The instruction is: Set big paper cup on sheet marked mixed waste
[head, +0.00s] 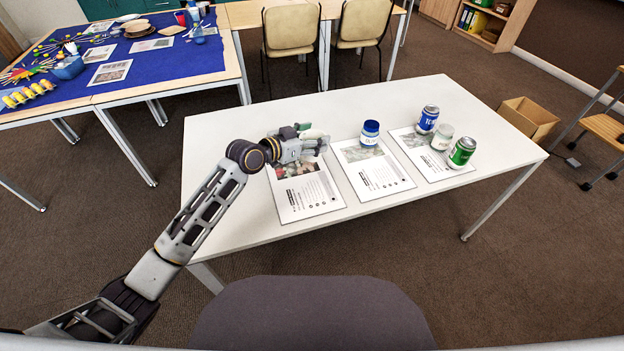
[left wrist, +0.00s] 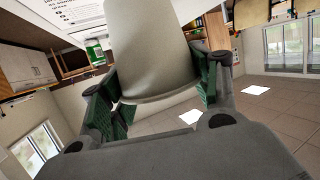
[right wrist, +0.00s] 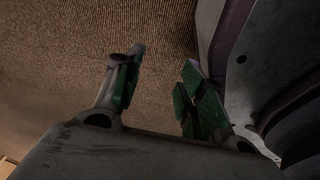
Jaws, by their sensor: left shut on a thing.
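A big pale paper cup (left wrist: 155,45) fills the space between the fingers of my left gripper (left wrist: 155,95) in the left wrist view. In the head view my left gripper (head: 318,144) is shut on this cup (head: 315,134), over the upper part of the left sheet (head: 310,196). The gripper hides part of the cup, and I cannot tell whether its base touches the sheet. The printed titles of the sheets are too small to read. My right gripper (right wrist: 155,95) is open and empty, away from the table in the right wrist view.
The right sheet (head: 431,172) holds a blue can (head: 428,119), a pale jar (head: 442,137) and a green can (head: 462,152). The white table (head: 235,210) is clear at its left end.

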